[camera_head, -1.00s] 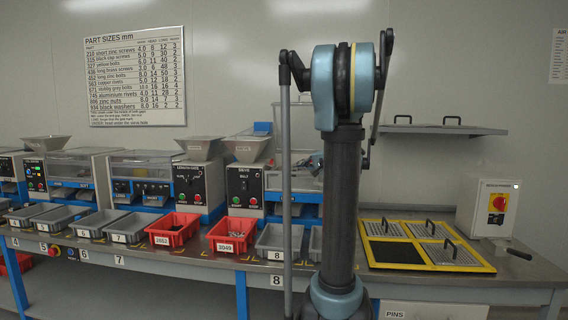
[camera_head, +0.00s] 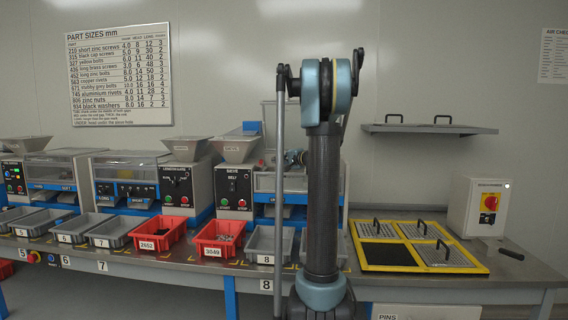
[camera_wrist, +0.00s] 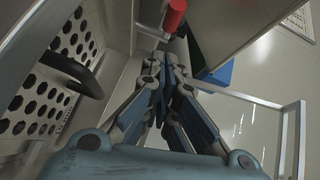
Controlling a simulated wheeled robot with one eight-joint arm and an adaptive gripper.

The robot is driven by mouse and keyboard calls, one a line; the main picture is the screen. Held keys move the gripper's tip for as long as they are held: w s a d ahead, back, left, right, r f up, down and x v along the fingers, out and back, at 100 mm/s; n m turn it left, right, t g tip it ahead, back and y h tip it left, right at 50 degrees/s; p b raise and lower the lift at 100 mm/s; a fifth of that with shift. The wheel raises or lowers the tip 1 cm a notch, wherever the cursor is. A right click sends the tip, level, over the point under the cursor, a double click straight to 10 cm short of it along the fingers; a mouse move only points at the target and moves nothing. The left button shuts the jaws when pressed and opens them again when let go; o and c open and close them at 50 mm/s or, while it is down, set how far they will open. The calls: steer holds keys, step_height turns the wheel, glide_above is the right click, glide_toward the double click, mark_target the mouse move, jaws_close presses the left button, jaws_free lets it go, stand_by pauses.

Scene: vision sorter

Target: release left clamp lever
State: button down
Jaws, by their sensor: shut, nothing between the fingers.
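A red cylindrical grip (camera_wrist: 174,15), which looks like a clamp lever's handle, shows at the top of the wrist view. Whether it is the left lever, I cannot tell. My gripper (camera_wrist: 163,82) is in the middle of the wrist view, its fingers shut together and empty. Its tips point toward the red grip and appear apart from it. In the head view my arm stands in front of a bench machine (camera_head: 268,180); my gripper cannot be made out there, and no clamp lever can be picked out.
In the wrist view, a perforated plate (camera_wrist: 20,108) with a black handle (camera_wrist: 72,75) is close on the left, and a pale metal frame (camera_wrist: 245,97) is on the right. The bench holds red bins (camera_head: 160,233), grey bins and a yellow-framed panel (camera_head: 470,268). A shelf (camera_head: 430,129) hangs behind.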

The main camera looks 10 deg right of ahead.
steer(key=shift+w+a+f, duration=0.1)
steer(key=shift+a+f, duration=0.1)
steer(key=shift+a, duration=0.7)
steer(key=shift+w+a+f, duration=0.1)
steer(key=shift+a+f, duration=0.05)
steer(key=shift+a, duration=0.7)
steer(key=shift+s+a, duration=0.15)
steer(key=shift+a, duration=0.7)
